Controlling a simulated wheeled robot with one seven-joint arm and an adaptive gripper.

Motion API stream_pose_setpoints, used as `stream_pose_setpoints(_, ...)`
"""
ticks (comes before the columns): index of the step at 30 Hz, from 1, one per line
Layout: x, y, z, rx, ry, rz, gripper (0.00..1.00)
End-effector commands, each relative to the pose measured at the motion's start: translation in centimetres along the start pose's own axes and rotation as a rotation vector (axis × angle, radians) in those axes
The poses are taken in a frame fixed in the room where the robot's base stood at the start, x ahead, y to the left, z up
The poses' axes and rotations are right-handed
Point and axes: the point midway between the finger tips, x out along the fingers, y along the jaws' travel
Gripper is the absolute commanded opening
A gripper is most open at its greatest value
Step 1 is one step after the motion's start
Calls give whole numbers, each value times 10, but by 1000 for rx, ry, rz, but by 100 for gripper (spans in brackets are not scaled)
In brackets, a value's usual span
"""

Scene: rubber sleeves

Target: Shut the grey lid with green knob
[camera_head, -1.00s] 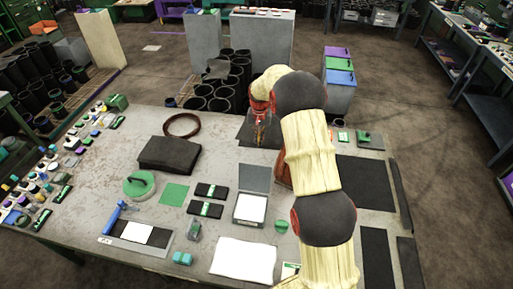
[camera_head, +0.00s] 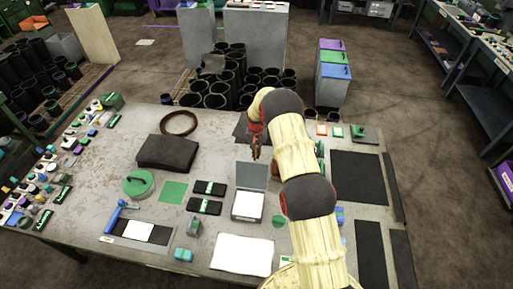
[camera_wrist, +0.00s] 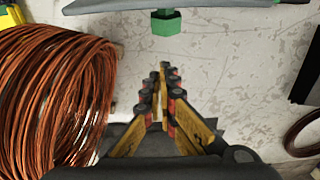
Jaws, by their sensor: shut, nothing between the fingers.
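The grey lid (camera_head: 253,174) stands raised at the back edge of a shallow grey box (camera_head: 234,212) with a white inside, near the middle of the table. Its green knob (camera_wrist: 166,22) shows in the wrist view at the top, below the lid's grey edge (camera_wrist: 215,6). The knob is hidden behind the lid in the head view. My gripper (camera_head: 255,152) is just behind the raised lid. In the wrist view my gripper (camera_wrist: 164,68) has its fingers together, empty, pointing towards the knob with a gap between them.
A copper wire coil (camera_wrist: 50,95) is close on the left in the wrist view. In the head view, a dark folded cloth (camera_head: 168,153), a round green-topped item (camera_head: 139,182) and black cases (camera_head: 205,206) lie left of the box. White paper (camera_head: 242,255) lies in front.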

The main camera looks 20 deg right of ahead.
Motion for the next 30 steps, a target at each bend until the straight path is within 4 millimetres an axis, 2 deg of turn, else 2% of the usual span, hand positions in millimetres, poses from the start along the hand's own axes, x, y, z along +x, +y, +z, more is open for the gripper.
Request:
stream_pose_setpoints(1, -10, -1, 5, -1, 4, -2, 0)
stream_pose_setpoints(9, -17, -1, 28, 0, 5, -2, 0)
stream_pose_setpoints(30, -17, -1, 34, -3, 33, -1, 0)
